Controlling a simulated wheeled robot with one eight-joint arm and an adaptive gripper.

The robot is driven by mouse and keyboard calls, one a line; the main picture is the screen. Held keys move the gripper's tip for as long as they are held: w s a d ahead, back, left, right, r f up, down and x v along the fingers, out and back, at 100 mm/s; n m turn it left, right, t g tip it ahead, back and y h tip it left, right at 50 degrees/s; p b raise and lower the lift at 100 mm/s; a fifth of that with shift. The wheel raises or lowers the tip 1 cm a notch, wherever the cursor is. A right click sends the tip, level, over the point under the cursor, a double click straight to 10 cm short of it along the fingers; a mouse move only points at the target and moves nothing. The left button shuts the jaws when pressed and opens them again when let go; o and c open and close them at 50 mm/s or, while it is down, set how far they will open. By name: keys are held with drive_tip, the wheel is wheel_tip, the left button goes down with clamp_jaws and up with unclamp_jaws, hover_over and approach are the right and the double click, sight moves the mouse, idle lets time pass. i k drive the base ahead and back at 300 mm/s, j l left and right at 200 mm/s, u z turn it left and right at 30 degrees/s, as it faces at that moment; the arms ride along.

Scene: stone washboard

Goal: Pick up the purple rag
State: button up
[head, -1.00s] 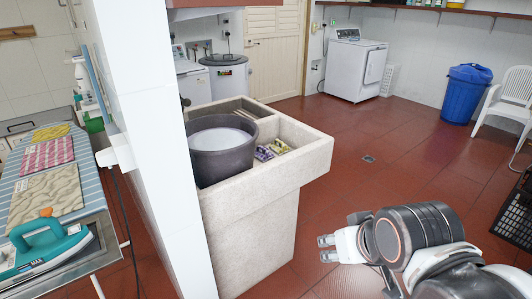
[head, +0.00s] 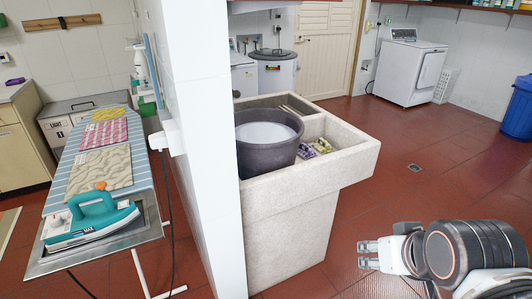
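A purple patterned rag (head: 306,152) lies crumpled in the right-hand basin of the stone washboard sink (head: 345,162). A yellowish patterned rag (head: 322,146) lies right beside it; they are small in the view, and I cannot tell whether they overlap. My gripper (head: 368,255) is at the lower right, in front of and to the right of the sink, well apart from the rags. Its two fingers point left with a gap between them, and nothing is held.
A dark round tub (head: 266,152) stands in the sink's left part. A white tiled wall (head: 197,120) separates the sink from an ironing board (head: 72,180) with a teal iron (head: 92,217). A small purple item (head: 14,81) lies on the left counter. Red floor at right is clear.

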sight(305, 151)
drive_tip(key=i+l, duration=0.2)
drive_tip(key=i, duration=0.3)
drive_tip(key=i+l+z, duration=0.1)
drive_tip(key=i, duration=0.4)
drive_tip(key=i+l, duration=0.25)
drive_tip(key=i, duration=0.25)
